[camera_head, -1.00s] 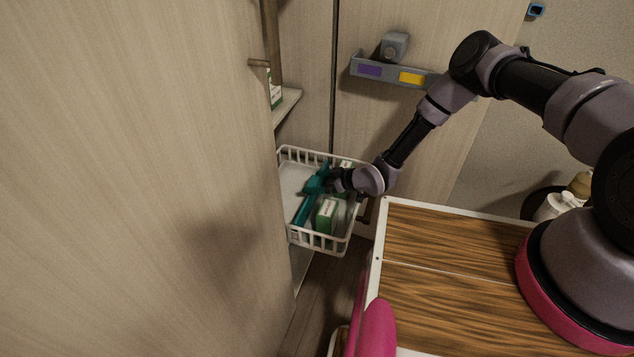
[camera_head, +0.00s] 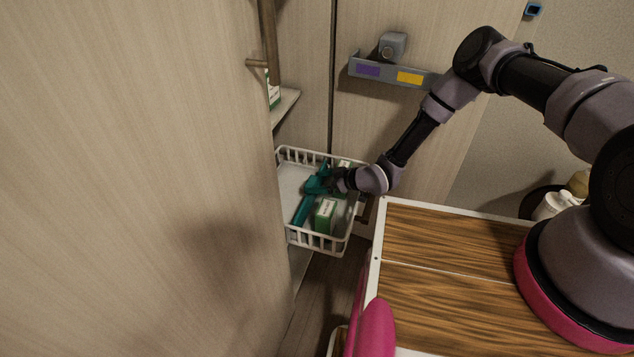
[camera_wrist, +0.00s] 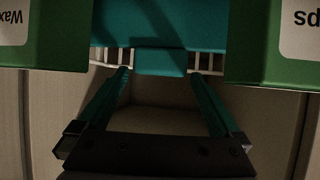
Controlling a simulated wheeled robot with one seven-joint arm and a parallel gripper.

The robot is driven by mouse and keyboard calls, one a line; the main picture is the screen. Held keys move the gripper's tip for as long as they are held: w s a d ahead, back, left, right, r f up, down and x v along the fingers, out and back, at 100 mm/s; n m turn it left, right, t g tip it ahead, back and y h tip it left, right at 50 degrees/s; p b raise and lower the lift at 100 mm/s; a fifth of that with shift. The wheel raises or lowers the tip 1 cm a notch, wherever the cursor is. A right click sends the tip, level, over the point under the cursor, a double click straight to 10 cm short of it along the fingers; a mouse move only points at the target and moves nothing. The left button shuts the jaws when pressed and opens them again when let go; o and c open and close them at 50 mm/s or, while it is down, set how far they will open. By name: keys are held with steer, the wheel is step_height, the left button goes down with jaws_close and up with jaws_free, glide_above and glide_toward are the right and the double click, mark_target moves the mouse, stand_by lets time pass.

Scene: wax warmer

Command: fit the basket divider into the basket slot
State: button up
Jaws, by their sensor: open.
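The teal basket divider (camera_head: 302,212) lies lengthwise in the white wire basket (camera_head: 296,238), inside the open cabinet. In the wrist view the divider (camera_wrist: 215,32) crosses the top, with a small tab (camera_wrist: 160,63) jutting down. My fingers (camera_wrist: 160,76) are spread apart, one on each side of the tab, with a gap on both sides. The slot is not visible, so I cannot tell whether the divider is seated in it.
A green-and-white box (camera_head: 326,214) stands in the basket right of the divider, and another (camera_head: 344,165) is behind my gripper. A cabinet door (camera_head: 150,180) fills the left. A wood-topped surface (camera_head: 450,240) is at the right.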

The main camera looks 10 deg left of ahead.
steer(key=shift+v, duration=1.4)
steer(key=shift+d, duration=0.1)
steer(key=v, duration=1)
steer(key=shift+d+r, duration=0.2)
steer(key=shift+d, duration=0.15)
steer(key=shift+s, duration=0.1)
